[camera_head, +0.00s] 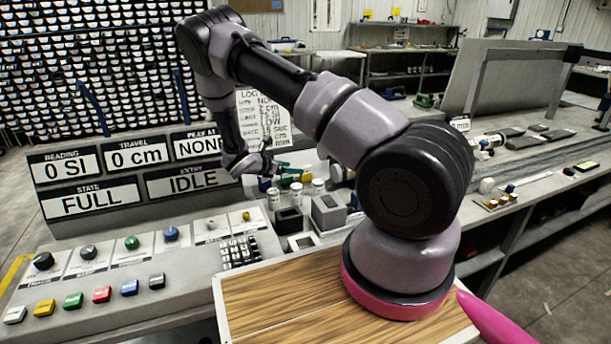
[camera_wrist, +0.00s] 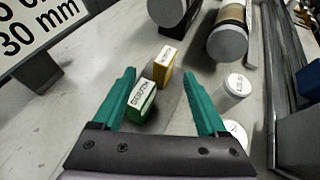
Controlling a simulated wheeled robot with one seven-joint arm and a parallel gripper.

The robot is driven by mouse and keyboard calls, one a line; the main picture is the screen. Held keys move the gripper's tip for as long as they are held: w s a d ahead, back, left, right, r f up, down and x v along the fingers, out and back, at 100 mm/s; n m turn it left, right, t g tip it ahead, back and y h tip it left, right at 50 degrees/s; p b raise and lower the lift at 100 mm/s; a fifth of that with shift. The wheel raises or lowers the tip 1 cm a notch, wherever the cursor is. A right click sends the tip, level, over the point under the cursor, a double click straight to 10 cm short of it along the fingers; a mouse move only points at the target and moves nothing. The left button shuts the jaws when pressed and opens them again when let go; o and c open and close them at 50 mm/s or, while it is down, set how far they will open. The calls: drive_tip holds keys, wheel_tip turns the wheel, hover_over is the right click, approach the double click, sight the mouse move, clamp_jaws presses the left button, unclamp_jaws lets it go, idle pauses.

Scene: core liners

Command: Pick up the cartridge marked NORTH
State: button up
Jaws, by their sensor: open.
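My gripper (camera_wrist: 160,74) is open and empty, its two teal fingers reaching forward in the wrist view. A green cartridge (camera_wrist: 142,100) with a white lettered top stands between the fingers, close beside the left one. A yellow cartridge (camera_wrist: 164,66) with a white lettered top stands just beyond it, near the line between the fingertips. The lettering on both tops is too small and turned for me to read, so I cannot tell which is marked NORTH. In the head view my gripper (camera_head: 290,169) is small, over the bench behind my arm.
White-capped cylinders (camera_wrist: 237,85) stand just right of the right finger. Larger cylinders (camera_wrist: 228,42) lie beyond. A sign (camera_wrist: 38,25) reading 30 mm stands at upper left, and a dark rail runs along the right. The grey surface left of the cartridges is clear.

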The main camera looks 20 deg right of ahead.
sight(306, 174)
drive_tip(key=x, duration=0.5)
drive_tip(key=shift+s+d+r, duration=0.2)
drive_tip(key=shift+s+d, duration=0.05)
drive_tip(key=shift+s, duration=0.05)
clamp_jaws()
